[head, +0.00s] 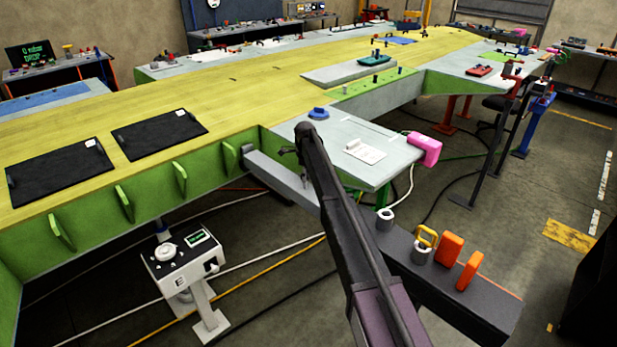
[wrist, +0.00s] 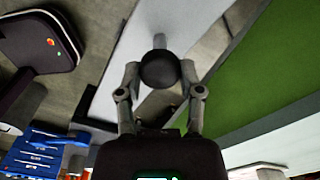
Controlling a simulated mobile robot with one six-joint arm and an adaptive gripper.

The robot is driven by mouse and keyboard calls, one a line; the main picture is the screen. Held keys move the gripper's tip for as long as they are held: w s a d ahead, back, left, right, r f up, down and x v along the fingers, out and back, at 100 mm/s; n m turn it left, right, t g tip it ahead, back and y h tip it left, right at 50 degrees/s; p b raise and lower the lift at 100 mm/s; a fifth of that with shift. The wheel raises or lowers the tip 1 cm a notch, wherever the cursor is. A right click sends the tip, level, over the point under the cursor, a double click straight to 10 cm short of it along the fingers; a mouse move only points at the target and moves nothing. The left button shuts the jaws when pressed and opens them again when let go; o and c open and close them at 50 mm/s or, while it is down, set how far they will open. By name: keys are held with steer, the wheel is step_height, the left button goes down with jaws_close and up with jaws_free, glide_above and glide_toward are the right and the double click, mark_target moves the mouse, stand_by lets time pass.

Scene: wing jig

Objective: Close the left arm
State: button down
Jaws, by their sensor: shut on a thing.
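The left arm appears to be the grey beam (head: 282,182) that runs out from the green side of the wing jig (head: 235,158) toward the lower right; my own arm crosses in front of it and hides part of it. My gripper (head: 288,151) is at the far end of my arm, close to this beam, and is small and dark there. In the wrist view my gripper (wrist: 160,75) is shut on a dark round knob (wrist: 160,70), with one finger on each side. A short grey stem shows beyond the knob.
A grey side table (head: 335,145) with a blue item (head: 318,113), a paper and a pink tool (head: 425,149) lies just beyond my gripper. A white machine on a stand (head: 183,257) is on the floor at left. Cables cross the floor.

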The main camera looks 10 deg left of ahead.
steer(key=shift+w+a, duration=0.1)
steer(key=shift+a, duration=0.15)
steer(key=shift+c, duration=1.2)
jaws_free()
steer(key=shift+d, duration=0.1)
steer(key=shift+d, duration=0.15)
steer(key=shift+s+d, duration=0.6)
steer(key=shift+d, duration=0.15)
steer(key=s+d, duration=0.3)
steer(key=d, duration=0.1)
steer(key=shift+s+d, duration=0.15)
steer(key=shift+s, duration=0.2)
steer(key=shift+w+r+p, duration=0.1)
steer(key=shift+r+p, duration=0.45)
step_height(320, 180, up, 13)
steer(key=p, duration=1.3)
steer(key=s+d+n, duration=0.7)
steer(key=s+d, duration=0.7)
steer(key=shift+s+f+n, duration=0.15)
steer(key=shift+s+n, duration=0.15)
steer(key=shift+s, duration=0.1)
